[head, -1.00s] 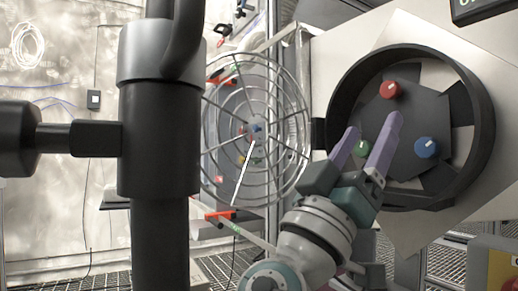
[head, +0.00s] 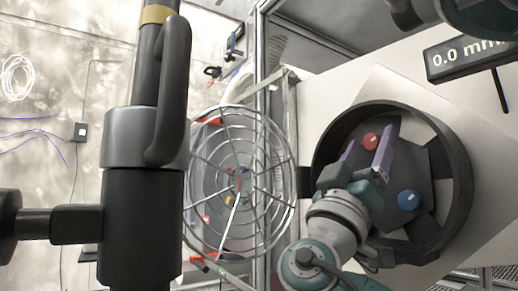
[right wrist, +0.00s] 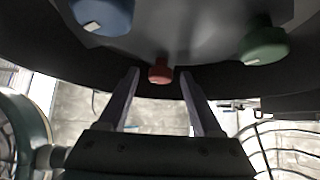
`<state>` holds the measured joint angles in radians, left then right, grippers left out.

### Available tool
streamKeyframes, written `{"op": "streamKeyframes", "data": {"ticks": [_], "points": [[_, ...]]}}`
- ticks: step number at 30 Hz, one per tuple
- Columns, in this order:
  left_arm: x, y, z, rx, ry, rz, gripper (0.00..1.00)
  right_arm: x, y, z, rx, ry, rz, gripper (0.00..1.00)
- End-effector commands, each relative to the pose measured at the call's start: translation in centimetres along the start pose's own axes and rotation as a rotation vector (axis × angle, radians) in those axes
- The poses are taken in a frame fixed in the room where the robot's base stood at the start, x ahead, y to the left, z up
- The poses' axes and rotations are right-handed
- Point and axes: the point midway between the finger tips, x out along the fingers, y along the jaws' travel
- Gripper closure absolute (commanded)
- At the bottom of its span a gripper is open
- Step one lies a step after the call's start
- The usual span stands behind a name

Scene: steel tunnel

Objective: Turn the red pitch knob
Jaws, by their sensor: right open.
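The red knob (head: 371,141) sits on the dark panel (head: 425,165) inside a round black ring (head: 462,190). My right gripper (head: 372,136) is open, and its two purple fingers point at the panel with the red knob between their tips in the picture. In the right wrist view the red knob (right wrist: 160,71) shows between and just beyond the fingertips (right wrist: 160,73); I see no contact. The blue knob (head: 408,200) is lower right of it. The green knob (right wrist: 264,42) shows only in the right wrist view; the gripper hides it in the head view. My left gripper is not in view.
A display (head: 468,58) reading "0.0 mm" is at the upper right. A round wire guard (head: 190,170) stands left of the ring. A thick dark post (head: 140,220) with a handle stands close at the left.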

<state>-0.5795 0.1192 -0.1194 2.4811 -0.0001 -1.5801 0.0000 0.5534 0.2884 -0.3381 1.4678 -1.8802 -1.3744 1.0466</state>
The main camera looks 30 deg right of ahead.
Motion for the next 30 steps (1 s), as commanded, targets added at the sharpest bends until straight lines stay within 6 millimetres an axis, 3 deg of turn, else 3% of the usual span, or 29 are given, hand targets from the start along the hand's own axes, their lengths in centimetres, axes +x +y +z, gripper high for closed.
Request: {"op": "streamKeyframes", "data": {"ticks": [2,19,30], "points": [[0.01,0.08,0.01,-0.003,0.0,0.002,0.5,-0.01,0.01,0.01,0.0,0.0,0.0,0.34],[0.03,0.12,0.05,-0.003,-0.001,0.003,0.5,-0.04,0.02,0.01,0.0,-0.001,0.001,0.98],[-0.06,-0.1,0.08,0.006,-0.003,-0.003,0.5,-0.02,0.05,-0.02,-0.007,0.0,-0.005,1.0]]}}
